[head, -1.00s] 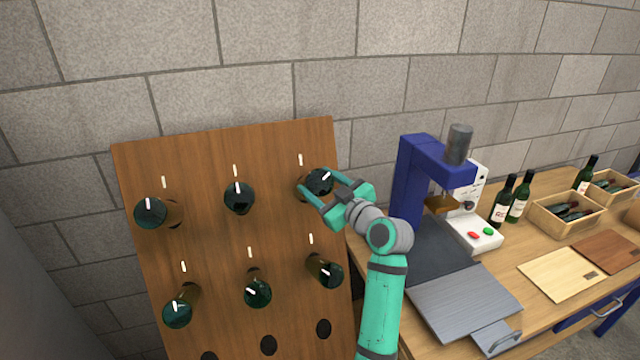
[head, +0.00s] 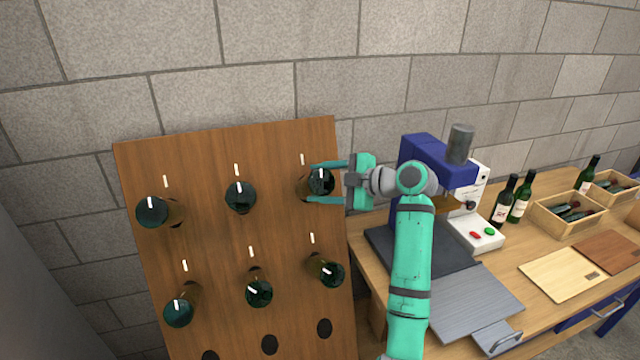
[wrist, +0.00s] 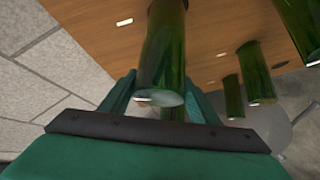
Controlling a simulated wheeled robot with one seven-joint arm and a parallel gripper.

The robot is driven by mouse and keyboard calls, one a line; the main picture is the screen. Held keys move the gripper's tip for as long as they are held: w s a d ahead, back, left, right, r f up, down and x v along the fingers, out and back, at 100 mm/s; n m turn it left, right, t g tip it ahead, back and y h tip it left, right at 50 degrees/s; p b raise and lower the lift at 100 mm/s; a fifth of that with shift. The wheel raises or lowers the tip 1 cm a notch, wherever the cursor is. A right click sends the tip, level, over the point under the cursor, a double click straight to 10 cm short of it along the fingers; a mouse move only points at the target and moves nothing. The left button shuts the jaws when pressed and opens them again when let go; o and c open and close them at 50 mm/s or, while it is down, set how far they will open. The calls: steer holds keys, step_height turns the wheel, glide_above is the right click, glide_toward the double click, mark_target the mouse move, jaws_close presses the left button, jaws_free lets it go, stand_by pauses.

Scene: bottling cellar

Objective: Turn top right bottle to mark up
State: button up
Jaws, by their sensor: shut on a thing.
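The top right bottle (head: 321,184) sticks out of the wooden board (head: 215,225), dark green, base toward me. My gripper (head: 313,183) reaches in from the right and is shut on it, one finger above and one below. In the wrist view the bottle (wrist: 165,60) stands between the fingers. A whitish mark (wrist: 143,101) shows at the left edge of its base, the same side as the board's white line (wrist: 124,22). The board's short white line (head: 303,160) sits above the bottle.
Several other bottles sit in the board, including the top middle bottle (head: 240,196) and the one below (head: 328,270). Empty holes are lower down. A blue press (head: 432,165) and a bench (head: 500,255) with crates stand at right.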

steer(key=shift+n+g, duration=0.3)
steer(key=shift+n, duration=0.2)
steer(key=shift+d, duration=0.25)
steer(key=shift+c, duration=0.2)
steer(key=o, duration=1.1)
steer(key=shift+a, duration=0.15)
steer(key=v, duration=1)
steer(key=shift+d+r, duration=0.25)
steer(key=shift+r, duration=0.05)
